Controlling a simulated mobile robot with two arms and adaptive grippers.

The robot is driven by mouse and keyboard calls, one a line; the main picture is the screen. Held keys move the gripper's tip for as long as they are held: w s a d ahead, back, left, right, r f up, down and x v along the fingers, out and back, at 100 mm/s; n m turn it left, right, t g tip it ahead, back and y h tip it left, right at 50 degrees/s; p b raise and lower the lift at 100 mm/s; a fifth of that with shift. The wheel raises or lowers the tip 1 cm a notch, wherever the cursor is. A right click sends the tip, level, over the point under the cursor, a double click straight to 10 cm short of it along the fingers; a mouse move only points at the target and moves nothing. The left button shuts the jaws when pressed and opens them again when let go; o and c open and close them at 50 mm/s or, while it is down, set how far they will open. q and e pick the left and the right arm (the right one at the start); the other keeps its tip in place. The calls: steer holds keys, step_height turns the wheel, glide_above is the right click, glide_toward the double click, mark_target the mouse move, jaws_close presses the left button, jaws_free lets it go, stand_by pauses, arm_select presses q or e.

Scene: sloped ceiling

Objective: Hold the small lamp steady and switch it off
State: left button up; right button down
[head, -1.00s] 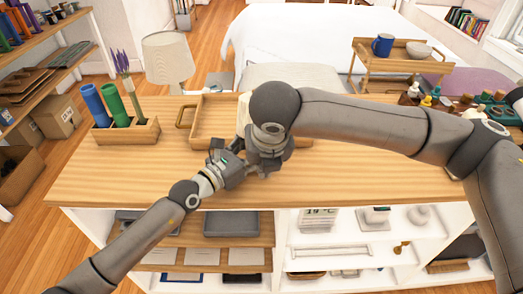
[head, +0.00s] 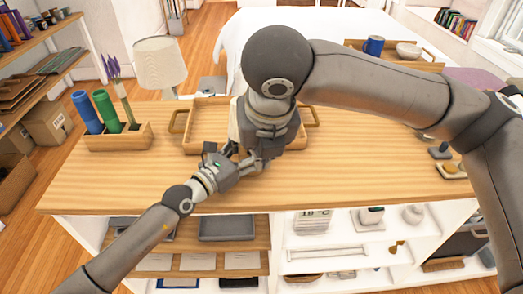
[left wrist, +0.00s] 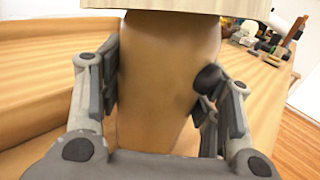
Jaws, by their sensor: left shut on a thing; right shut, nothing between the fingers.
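The small lamp is mostly hidden behind my right arm in the head view; a sliver of its pale shade (head: 233,121) shows. In the left wrist view its smooth ochre body (left wrist: 160,80) stands upright between my left fingers, under the pale shade (left wrist: 205,8). A dark round knob (left wrist: 208,79) sits at the body's right side, close to a finger pad. My left gripper (head: 243,161) is shut on the lamp body; it also shows in the left wrist view (left wrist: 160,100). My right gripper (head: 262,150) is shut and empty, pointing down close beside the lamp and left gripper; contact is unclear.
A wooden tray (head: 189,141) lies behind the grippers on the wooden counter (head: 110,185). A wooden holder (head: 118,139) with blue and green rolls stands at the left. A larger lamp (head: 160,64) stands beyond. The counter's front left is clear; small items (head: 452,169) lie at the right.

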arm_select(q)
steer(key=o, duration=1.3)
steer(key=shift+o, duration=0.2)
steer(key=v, duration=1.2)
